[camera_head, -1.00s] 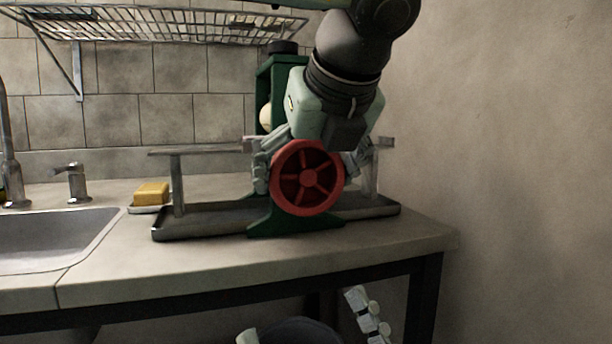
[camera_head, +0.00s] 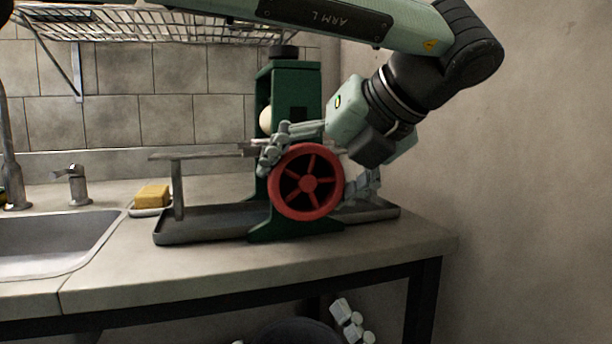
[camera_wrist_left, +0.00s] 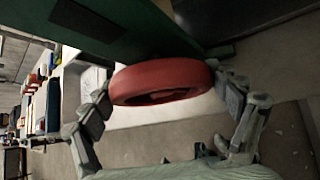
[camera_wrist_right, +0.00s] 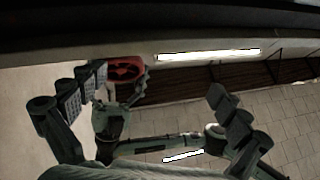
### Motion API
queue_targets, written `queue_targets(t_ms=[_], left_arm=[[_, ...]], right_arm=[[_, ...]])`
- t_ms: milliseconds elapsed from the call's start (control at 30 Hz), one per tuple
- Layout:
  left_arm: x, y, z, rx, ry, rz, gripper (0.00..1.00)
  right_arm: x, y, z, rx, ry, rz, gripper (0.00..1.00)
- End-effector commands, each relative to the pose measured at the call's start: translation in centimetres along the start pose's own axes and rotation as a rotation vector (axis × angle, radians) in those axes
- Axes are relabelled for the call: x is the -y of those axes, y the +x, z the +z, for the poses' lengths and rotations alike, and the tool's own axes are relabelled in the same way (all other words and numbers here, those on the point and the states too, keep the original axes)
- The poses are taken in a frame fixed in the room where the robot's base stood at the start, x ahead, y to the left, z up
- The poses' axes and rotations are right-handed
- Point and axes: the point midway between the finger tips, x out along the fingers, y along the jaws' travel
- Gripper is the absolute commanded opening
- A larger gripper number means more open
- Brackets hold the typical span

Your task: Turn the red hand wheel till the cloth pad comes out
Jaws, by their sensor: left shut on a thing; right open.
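The red hand wheel (camera_head: 308,182) is on the front of a green mangle (camera_head: 297,92) standing on the counter. My left gripper (camera_head: 318,168) reaches in from the upper right, tilted, with one finger at the wheel's upper left and the other at its lower right. It is shut on the rim; the left wrist view also shows the red wheel (camera_wrist_left: 160,80) between its fingers. My right gripper (camera_wrist_right: 158,88) is open and empty, low in front of the counter; one finger shows at the head view's bottom edge. I cannot make out a cloth pad.
A grey tray (camera_head: 200,224) lies under the mangle, with a narrow metal shelf (camera_head: 200,154) above it. A yellow sponge (camera_head: 152,195), tap and sink (camera_head: 50,240) are at the left. A wire rack (camera_head: 160,27) hangs above. A bare wall closes the right side.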

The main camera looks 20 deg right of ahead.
Motion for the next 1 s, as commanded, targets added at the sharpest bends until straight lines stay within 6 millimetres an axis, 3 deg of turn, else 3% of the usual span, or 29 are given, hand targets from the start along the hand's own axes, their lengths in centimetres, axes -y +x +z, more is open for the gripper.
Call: queue_targets(t_ms=[767,800,867,1000], left_arm=[[0.0,0.1,0.0,0.0,0.085,0.085,0.59],[0.0,0.1,0.0,0.0,0.085,0.085,0.92],[0.0,0.1,0.0,0.0,0.085,0.085,0.99],[0.0,0.0,0.0,0.0,0.085,0.085,1.0]], right_arm=[[0.2,-0.1,1.3,0.087,0.004,-0.002,1.0],[0.2,-0.1,1.3,0.087,0.004,-0.001,1.0],[0.2,-0.1,1.3,0.087,0.004,-0.001,1.0],[0.2,-0.1,1.3,0.087,0.004,-0.001,1.0]])
